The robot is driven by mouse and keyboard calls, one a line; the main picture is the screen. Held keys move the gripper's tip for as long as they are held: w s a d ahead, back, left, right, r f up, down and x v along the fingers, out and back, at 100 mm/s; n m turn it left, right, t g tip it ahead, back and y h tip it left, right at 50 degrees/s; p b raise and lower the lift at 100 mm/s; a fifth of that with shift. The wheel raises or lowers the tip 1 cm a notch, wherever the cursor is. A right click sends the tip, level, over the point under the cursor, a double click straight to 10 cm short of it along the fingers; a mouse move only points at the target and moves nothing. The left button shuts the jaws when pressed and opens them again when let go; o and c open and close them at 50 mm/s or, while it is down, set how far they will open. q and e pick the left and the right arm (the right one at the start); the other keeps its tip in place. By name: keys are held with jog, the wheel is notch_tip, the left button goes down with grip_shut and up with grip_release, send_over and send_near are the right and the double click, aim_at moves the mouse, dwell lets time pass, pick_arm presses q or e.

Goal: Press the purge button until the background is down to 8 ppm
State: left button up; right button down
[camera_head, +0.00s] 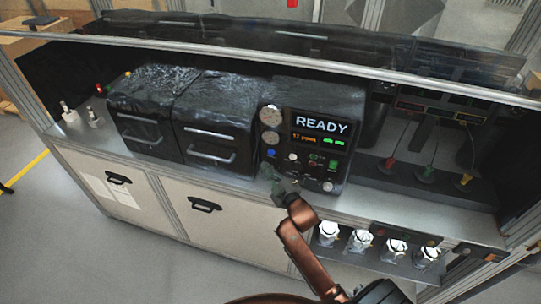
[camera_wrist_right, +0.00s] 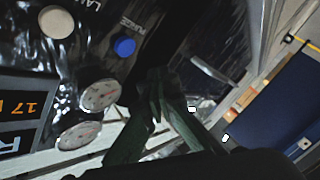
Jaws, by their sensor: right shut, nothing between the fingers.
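The blue purge button (camera_head: 271,153) is on the lower left of the black instrument's front panel (camera_head: 300,150). In the right wrist view the blue button (camera_wrist_right: 124,47) has a partly readable purge label beside it. The panel's display (camera_head: 306,137) reads READY with an orange line that looks like 17 ppm; the wrist view display (camera_wrist_right: 28,108) also shows 17. My right gripper (camera_head: 270,172) is shut and empty, just below the blue button. In the wrist view its fingertips (camera_wrist_right: 154,80) appear apart from the button. My left gripper is not in view.
Two round gauges (camera_head: 270,127) and a white button (camera_head: 292,157) sit near the blue button. Black drawer units (camera_head: 214,125) with handles stand left of the instrument. Several white-topped jars (camera_head: 361,240) stand on a lower shelf at right. A metal frame rail (camera_head: 300,68) crosses above.

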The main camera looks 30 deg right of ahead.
aim_at(271, 152)
jog(key=shift+w+d, duration=1.25)
jog(key=shift+d, duration=0.3)
dwell(0.4)
jog(key=shift+w+d, duration=0.3)
jog(key=shift+w, duration=0.05)
jog(key=shift+w+d+p, duration=0.25)
jog(key=shift+d+p, duration=0.05)
jog(key=shift+p, duration=0.05)
dwell(0.7)
dwell(0.3)
jog(key=shift+s+a+p, duration=0.4)
jog(key=shift+s+a, duration=0.2)
jog(key=shift+a, duration=0.05)
